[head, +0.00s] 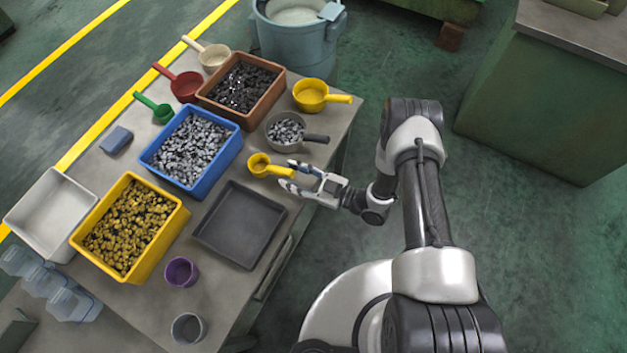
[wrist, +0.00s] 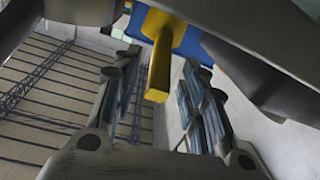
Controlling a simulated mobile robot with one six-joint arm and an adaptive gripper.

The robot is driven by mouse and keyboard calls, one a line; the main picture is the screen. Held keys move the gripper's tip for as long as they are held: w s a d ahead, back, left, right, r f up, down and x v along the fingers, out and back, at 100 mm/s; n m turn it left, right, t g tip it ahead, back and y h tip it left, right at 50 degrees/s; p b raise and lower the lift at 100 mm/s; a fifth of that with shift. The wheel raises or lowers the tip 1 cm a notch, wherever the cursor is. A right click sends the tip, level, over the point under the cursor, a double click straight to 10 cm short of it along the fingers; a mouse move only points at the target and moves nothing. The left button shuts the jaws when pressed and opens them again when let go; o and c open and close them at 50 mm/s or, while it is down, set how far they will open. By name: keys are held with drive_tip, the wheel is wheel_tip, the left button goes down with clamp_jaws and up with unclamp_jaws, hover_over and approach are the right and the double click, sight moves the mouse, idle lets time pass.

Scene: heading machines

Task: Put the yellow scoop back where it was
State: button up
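A small yellow scoop (head: 258,165) is at the table's right side, between the blue bin and the grey tray, its handle pointing right toward my gripper. My gripper (head: 292,176) is open, its fingertips on either side of the handle end. In the wrist view, the yellow handle (wrist: 159,66) stands between the two fingers of my gripper (wrist: 162,85), with a gap on each side. I cannot tell whether the scoop rests on the table. A larger yellow scoop (head: 309,96) lies farther back, its handle to the right.
A scoop with a dark handle (head: 285,131), holding grey parts, lies just behind my gripper. The blue bin (head: 193,190), brown bin (head: 240,111) and yellow bin (head: 147,269) hold small parts. The dark tray (head: 239,226) is empty. Purple (head: 181,272) and grey (head: 188,329) cups stand in front.

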drive_tip(key=v, duration=0.8)
drive_tip(key=shift+d+p, duration=0.25)
drive_tip(key=shift+p, duration=0.1)
